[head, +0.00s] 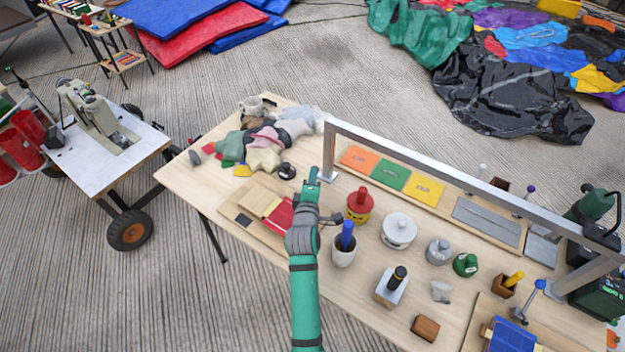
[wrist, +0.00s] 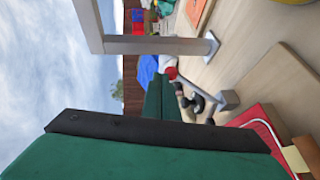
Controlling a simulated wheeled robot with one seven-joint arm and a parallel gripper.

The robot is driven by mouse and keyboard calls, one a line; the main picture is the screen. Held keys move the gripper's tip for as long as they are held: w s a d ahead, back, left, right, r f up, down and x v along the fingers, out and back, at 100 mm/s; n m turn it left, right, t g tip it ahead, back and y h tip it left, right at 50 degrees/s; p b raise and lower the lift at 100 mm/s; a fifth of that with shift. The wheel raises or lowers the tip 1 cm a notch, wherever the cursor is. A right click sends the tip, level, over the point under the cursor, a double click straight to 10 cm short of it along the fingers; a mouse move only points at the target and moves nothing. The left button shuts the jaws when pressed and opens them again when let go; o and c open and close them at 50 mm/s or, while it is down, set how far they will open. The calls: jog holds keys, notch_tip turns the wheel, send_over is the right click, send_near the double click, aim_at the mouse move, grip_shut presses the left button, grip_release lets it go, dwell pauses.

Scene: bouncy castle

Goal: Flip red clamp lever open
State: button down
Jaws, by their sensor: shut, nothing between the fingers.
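My gripper (head: 312,178) is green and shut with nothing in it, above the table near the foot of the metal frame. In the wrist view its green finger part (wrist: 158,98) points toward a small clamp (wrist: 228,99). The clamp has a grey rod rising to a round red knob (wrist: 171,73), which I take as the lever end. The knob appears just beyond my fingers; I cannot tell if they touch. Dark curved metal parts lie beside the rod. In the head view the clamp and knob are mostly hidden behind my gripper and wrist.
A metal frame (head: 430,165) stands over the table (head: 200,180), its foot close to my gripper. A red-covered board (head: 280,215) lies to the left. A red-topped yellow pot (head: 359,207) and a cup with a blue handle (head: 344,252) stand close on the right.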

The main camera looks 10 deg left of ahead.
jog(key=shift+w+d+f, duration=0.15)
jog(key=shift+w+d, duration=0.15)
jog(key=shift+w, duration=0.4)
jog(key=shift+w+d, duration=0.1)
jog(key=shift+d, duration=0.05)
jog(key=s+d+r, duration=0.1)
jog(key=s+r, duration=1.2)
jog(key=s, duration=0.1)
jog(key=shift+s, duration=0.1)
dwell(0.3)
